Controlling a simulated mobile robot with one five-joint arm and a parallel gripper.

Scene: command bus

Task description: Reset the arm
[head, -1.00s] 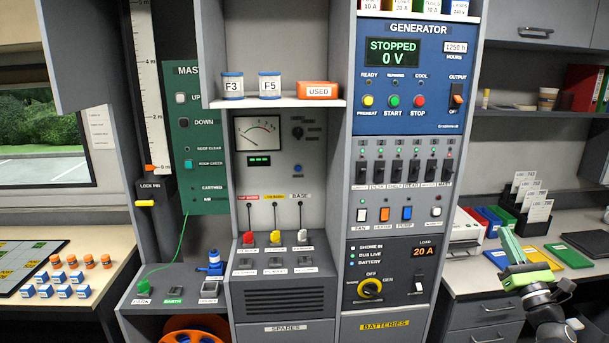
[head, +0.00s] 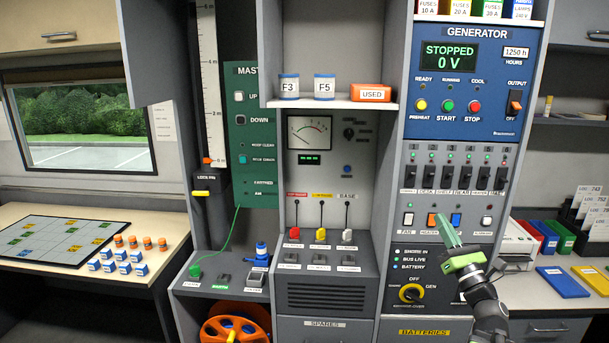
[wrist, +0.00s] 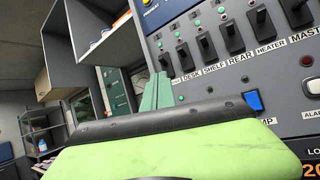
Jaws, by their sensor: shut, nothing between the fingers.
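My gripper (head: 446,231) is at the lower right in the head view, raised in front of the battery and switch panel. Its green fingers are together and hold nothing. The fingers also show in the wrist view (wrist: 157,92), pointing up past the light green gripper body. In the head view the gripper covers part of the rocker switch row and the area around the load readout. The fingers look close to the panel, but I cannot tell the gap.
The generator panel (head: 461,80) reads STOPPED 0 V. Black breaker levers (head: 445,176) line the panel below it. A shelf (head: 335,104) with fuse boxes juts out left. Coloured folders (head: 562,282) lie on the right counter. A planning board (head: 60,243) lies on the left table.

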